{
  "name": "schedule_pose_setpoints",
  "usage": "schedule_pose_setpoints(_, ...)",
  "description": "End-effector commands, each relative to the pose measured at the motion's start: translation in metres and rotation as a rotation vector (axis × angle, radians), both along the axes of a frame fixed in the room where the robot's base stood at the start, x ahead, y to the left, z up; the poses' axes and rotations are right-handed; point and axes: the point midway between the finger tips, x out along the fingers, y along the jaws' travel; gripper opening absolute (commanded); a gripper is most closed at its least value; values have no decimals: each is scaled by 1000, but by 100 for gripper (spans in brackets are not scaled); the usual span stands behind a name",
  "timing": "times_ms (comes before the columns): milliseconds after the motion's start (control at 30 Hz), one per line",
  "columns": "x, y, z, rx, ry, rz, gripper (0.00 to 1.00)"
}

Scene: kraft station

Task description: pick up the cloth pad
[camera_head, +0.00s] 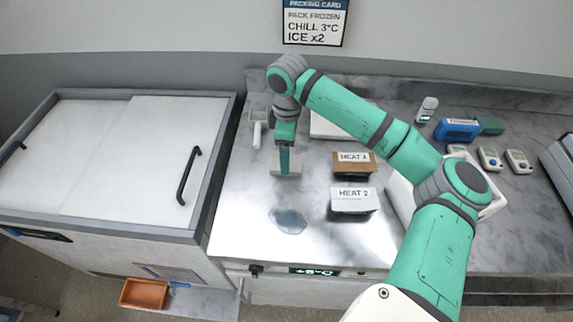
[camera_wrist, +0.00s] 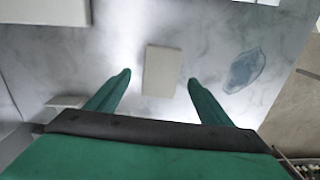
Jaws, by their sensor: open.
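The cloth pad (camera_wrist: 161,71) is a flat, pale grey-beige rectangle lying on the steel counter. In the wrist view it lies ahead of and between my two fingertips. My gripper (camera_wrist: 158,82) is open, with green fingers apart and nothing between them at the tips. In the head view my gripper (camera_head: 284,172) points down over the cloth pad (camera_head: 276,171) and hides part of it. I cannot tell how high the fingertips are above the counter.
A bluish wet patch (camera_head: 289,221) lies in front of the pad. Boxes labelled HEAT 1 (camera_head: 354,170) and HEAT 2 (camera_head: 354,206) stand to the right. A white scoop (camera_head: 257,133) lies behind left. A chest freezer (camera_head: 120,160) stands left of the counter.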

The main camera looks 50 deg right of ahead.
Motion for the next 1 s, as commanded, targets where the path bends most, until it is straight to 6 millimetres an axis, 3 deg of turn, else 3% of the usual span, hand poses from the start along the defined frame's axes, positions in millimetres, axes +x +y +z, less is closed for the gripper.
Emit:
schedule_pose_setpoints(233, 1, 2, -32, -1, 1, 0, 73)
schedule_pose_setpoints(533, 1, 2, -38, 0, 0, 0, 73)
schedule_pose_setpoints(567, 1, 2, -38, 0, 0, 0, 71)
schedule_pose_setpoints(733, 0, 1, -38, 0, 0, -1, 30)
schedule_pose_setpoints(1000, 0, 1, -37, 0, 0, -1, 29)
